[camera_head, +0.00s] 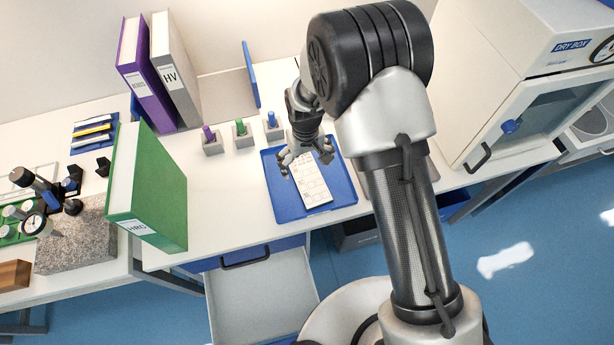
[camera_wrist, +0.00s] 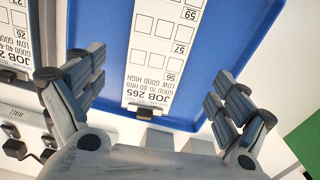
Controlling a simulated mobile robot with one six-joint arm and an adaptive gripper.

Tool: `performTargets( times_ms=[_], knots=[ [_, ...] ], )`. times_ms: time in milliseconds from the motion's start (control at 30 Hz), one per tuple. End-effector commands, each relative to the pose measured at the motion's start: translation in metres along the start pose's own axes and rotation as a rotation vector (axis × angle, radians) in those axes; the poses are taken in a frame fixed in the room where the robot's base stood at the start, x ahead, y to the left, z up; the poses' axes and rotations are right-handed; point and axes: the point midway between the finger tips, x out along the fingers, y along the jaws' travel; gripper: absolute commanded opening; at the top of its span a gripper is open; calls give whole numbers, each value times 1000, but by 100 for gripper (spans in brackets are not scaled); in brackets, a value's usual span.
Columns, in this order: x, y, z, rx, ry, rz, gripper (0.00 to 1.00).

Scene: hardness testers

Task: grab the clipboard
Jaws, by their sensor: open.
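A white printed board (camera_head: 313,187), which looks like the clipboard, lies on a blue tray (camera_head: 284,207) on the white bench. In the wrist view the printed board (camera_wrist: 163,62) shows rows of boxes, the text "JOB 265" and a small dark piece at its near end. The blue surface (camera_wrist: 213,40) shows on both sides of it. My gripper (camera_head: 305,158) is open and empty over the far part of the tray. In the wrist view my gripper's fingers (camera_wrist: 155,85) stand apart, one on either side of the board. I cannot tell the remaining height.
A second printed strip (camera_wrist: 15,40) is at the left of the wrist view. A dry box (camera_head: 520,90) is right.

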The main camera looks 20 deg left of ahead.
Motion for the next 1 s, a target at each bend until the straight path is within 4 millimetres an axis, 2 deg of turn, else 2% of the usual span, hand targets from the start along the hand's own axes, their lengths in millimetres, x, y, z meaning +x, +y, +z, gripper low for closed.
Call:
performTargets(
  times_ms=[167, 400, 500, 733, 1000],
  knots=[
    [10, 1, 1, 0, -1, 0, 93],
    [45, 3, 2, 0, -2, 0, 93],
    [54, 3, 1, 0, 0, 0, 93],
    [54, 3, 1, 0, 1, 0, 93],
    [54, 3, 1, 0, 0, 0, 75]
  ],
)
